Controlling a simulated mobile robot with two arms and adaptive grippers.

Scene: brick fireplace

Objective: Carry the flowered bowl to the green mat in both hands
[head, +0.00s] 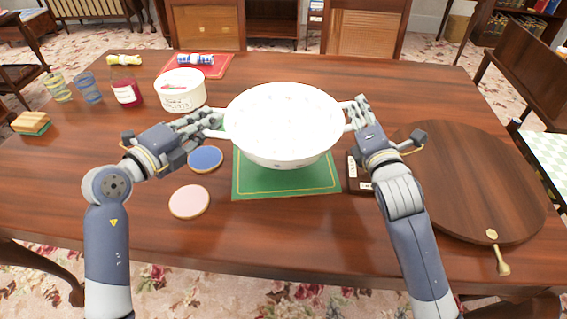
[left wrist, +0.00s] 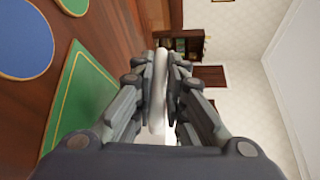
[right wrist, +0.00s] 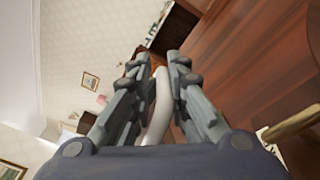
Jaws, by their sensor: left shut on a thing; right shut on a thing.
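The white bowl (head: 285,122) is upright in the head view, over the back part of the green mat (head: 270,187). A gap seems to show between bowl and mat, but I cannot tell the height. My left gripper (head: 207,124) is shut on the bowl's left handle, which shows pale between the fingers in the left wrist view (left wrist: 158,90). My right gripper (head: 352,116) is shut on the right handle, also between the fingers in the right wrist view (right wrist: 158,105). The mat's back part is hidden by the bowl. Any flower pattern is too faint to make out clearly.
A blue coaster (head: 205,159) and a pink coaster (head: 189,201) lie left of the mat. A white tub (head: 181,92), a jar (head: 126,90) and glasses (head: 88,88) stand back left.

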